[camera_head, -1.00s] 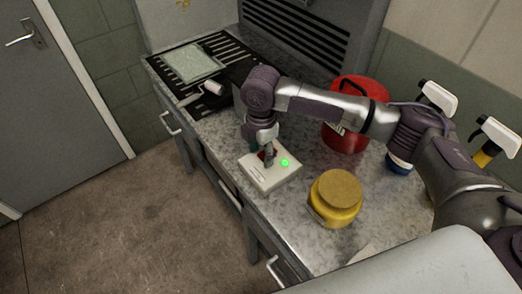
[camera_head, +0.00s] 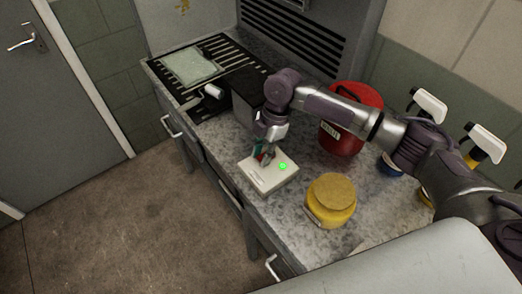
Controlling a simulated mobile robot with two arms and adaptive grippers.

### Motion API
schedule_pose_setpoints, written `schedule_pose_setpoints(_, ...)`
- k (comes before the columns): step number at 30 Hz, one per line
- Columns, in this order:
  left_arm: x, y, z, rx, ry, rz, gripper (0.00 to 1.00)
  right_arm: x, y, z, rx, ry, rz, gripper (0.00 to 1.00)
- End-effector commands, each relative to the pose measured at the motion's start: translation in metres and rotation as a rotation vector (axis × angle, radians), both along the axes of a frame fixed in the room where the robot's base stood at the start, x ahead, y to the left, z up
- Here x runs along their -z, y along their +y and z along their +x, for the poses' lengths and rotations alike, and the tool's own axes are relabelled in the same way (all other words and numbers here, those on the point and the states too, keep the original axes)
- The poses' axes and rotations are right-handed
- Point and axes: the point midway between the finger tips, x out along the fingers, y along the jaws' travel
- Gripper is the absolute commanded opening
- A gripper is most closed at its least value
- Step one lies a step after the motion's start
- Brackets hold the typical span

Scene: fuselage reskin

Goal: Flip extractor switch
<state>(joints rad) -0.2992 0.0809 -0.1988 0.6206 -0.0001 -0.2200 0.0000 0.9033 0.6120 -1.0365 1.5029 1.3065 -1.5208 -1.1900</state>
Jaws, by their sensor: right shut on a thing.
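The extractor switch (camera_head: 268,181) is a flat, pale box on the grey worktop, with a lit green light on its top right. A small red part shows on the box at the gripper's fingertips. My right gripper (camera_head: 265,157) reaches down from above and is shut on the switch's red part. The fingers partly hide that part, so its exact position is hard to tell. My left gripper is not in view.
A yellow jar (camera_head: 331,203) stands close to the right of the switch, and a red container (camera_head: 347,140) stands behind my forearm. Spray bottles (camera_head: 428,106) are at the right. A dark slotted tray (camera_head: 165,76) holds a pale cloth (camera_head: 189,66). The floor at left is clear.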

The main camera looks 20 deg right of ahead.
Motion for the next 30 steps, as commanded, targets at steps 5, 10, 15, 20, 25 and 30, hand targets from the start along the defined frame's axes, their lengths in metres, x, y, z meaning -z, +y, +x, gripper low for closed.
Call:
schedule_pose_setpoints(5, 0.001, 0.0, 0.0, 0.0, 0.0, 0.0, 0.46, 0.0, 0.0, 0.0, 0.0, -0.001, 0.0, 0.34)
schedule_pose_setpoints(10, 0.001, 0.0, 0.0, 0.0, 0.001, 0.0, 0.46, 0.0, 0.0, 0.0, 0.0, -0.001, -0.001, 0.54)
schedule_pose_setpoints(15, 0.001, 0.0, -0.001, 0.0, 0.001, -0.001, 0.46, 0.0, 0.0, 0.0, 0.0, -0.002, -0.002, 0.54)
schedule_pose_setpoints(20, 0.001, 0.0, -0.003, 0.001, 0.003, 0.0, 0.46, -0.005, -0.001, 0.001, 0.001, -0.003, -0.001, 0.54)
schedule_pose_setpoints(25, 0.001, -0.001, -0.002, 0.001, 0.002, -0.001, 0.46, -0.031, -0.009, 0.004, 0.0, -0.006, -0.001, 0.54)
schedule_pose_setpoints(30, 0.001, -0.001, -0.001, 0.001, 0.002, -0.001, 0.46, -0.067, -0.019, 0.008, 0.0, -0.006, -0.001, 0.54)
